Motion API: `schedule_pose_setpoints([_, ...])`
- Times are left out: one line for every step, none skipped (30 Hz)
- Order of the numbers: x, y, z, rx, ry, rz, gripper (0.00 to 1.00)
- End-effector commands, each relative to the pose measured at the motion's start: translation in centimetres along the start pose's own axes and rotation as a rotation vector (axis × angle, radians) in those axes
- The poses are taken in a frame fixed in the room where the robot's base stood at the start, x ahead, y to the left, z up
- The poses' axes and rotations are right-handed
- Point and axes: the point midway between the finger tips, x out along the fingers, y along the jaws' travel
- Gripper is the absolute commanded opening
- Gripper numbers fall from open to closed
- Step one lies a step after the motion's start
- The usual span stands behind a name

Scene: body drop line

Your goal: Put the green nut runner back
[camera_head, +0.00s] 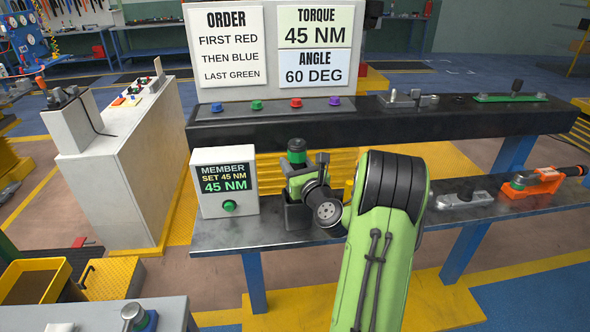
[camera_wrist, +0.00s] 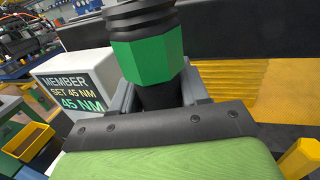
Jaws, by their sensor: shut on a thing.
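The green nut runner (camera_head: 297,146) is upright, a black tool with a green band, just right of the white MEMBER box. My gripper (camera_head: 298,173) is shut on it below the band. In the wrist view the nut runner (camera_wrist: 148,62) stands between the two grey fingers of my gripper (camera_wrist: 155,92). A dark, box-like holder (camera_head: 296,217) is directly below on the lower metal shelf. My gripper partly hides the tool's lower end, so I cannot tell whether it is seated in the holder.
The MEMBER box (camera_head: 224,182) reads 45 NM and has a green button (camera_head: 229,206). An orange tool cradle (camera_head: 545,188) and a grey fixture (camera_head: 465,196) are on the shelf at right. A black beam (camera_head: 370,117) with coloured buttons runs behind and above.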

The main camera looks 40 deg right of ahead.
Motion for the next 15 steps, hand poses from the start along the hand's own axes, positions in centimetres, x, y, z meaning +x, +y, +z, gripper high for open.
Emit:
schedule_pose_setpoints([-0.02, 0.00, 0.03, 0.001, 0.003, 0.000, 0.00])
schedule_pose_setpoints([-0.02, 0.00, 0.04, 0.001, 0.003, 0.000, 0.00])
schedule_pose_setpoints([-0.05, -0.01, -0.16, 0.001, 0.009, 0.000, 0.48])
schedule_pose_setpoints([-0.05, -0.01, -0.15, 0.001, 0.009, 0.000, 0.52])
schedule_pose_setpoints([-0.05, -0.01, -0.14, 0.001, 0.009, 0.000, 0.57])
schedule_pose_setpoints([-0.05, -0.01, -0.12, 0.001, 0.008, 0.000, 0.63])
schedule_pose_setpoints([-0.04, -0.01, -0.11, 0.001, 0.008, 0.000, 0.68])
schedule_pose_setpoints([-0.04, 0.00, -0.10, 0.001, 0.008, 0.000, 0.70])
schedule_pose_setpoints([-0.04, 0.00, -0.09, 0.001, 0.008, 0.000, 0.70])
schedule_pose_setpoints([-0.04, 0.00, -0.08, 0.001, 0.007, 0.000, 0.70])
schedule_pose_setpoints([-0.03, 0.00, -0.07, 0.001, 0.007, 0.000, 0.70])
schedule_pose_setpoints([-0.03, 0.00, -0.06, 0.001, 0.007, 0.000, 0.70])
schedule_pose_setpoints([-0.03, 0.01, -0.05, 0.001, 0.007, 0.000, 0.70])
schedule_pose_setpoints([-0.03, 0.01, -0.05, 0.001, 0.007, 0.000, 0.70])
schedule_pose_setpoints([-0.07, 0.00, -0.06, 0.001, 0.007, 0.000, 0.70])
